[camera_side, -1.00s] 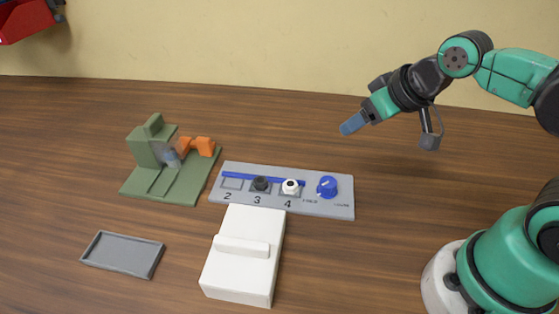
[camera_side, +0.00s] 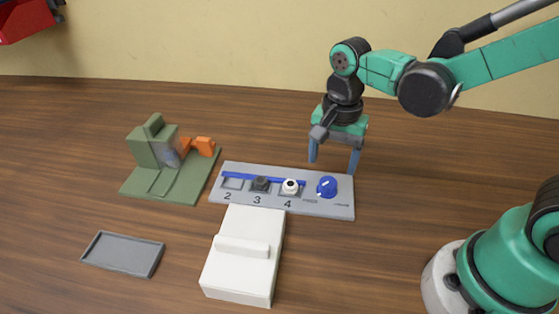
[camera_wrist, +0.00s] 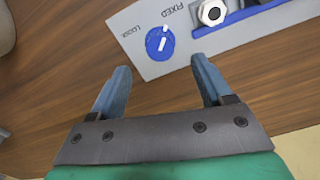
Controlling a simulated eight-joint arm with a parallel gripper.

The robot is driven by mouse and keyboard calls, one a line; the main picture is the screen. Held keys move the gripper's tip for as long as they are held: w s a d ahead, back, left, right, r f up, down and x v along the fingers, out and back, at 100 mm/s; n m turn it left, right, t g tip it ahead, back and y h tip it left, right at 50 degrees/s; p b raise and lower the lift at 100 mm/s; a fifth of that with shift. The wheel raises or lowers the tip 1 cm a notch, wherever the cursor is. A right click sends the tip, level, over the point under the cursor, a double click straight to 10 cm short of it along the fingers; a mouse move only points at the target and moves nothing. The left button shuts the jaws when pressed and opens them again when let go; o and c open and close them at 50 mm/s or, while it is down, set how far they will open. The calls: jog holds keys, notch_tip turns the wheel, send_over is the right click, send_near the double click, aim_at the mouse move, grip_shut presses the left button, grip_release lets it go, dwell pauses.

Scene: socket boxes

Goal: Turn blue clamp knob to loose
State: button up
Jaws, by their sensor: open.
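The blue clamp knob (camera_side: 327,187) sits at the right end of a grey panel (camera_side: 330,208). In the wrist view the knob (camera_wrist: 160,43) shows a white pointer line, with the words FIXED and LOOSE printed beside it. The pointer lies nearer the FIXED side, as far as I can tell. My gripper (camera_side: 333,167) is open and empty, pointing down above and just behind the knob. In the wrist view its two blue fingers (camera_wrist: 160,75) are spread apart, with the knob beyond their tips and between their lines. The fingers do not touch the knob.
The panel has sockets numbered 2, 3 and 4, with a black part (camera_side: 260,184) at 3, a white nut-like part (camera_side: 290,187) at 4 and a blue bar (camera_side: 245,177). A white box (camera_side: 235,277), grey tray (camera_side: 123,256) and green fixture (camera_side: 165,189) stand leftward.

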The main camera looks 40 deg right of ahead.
aim_at(329, 182)
jog(key=shift+f, duration=2.55)
grip_shut()
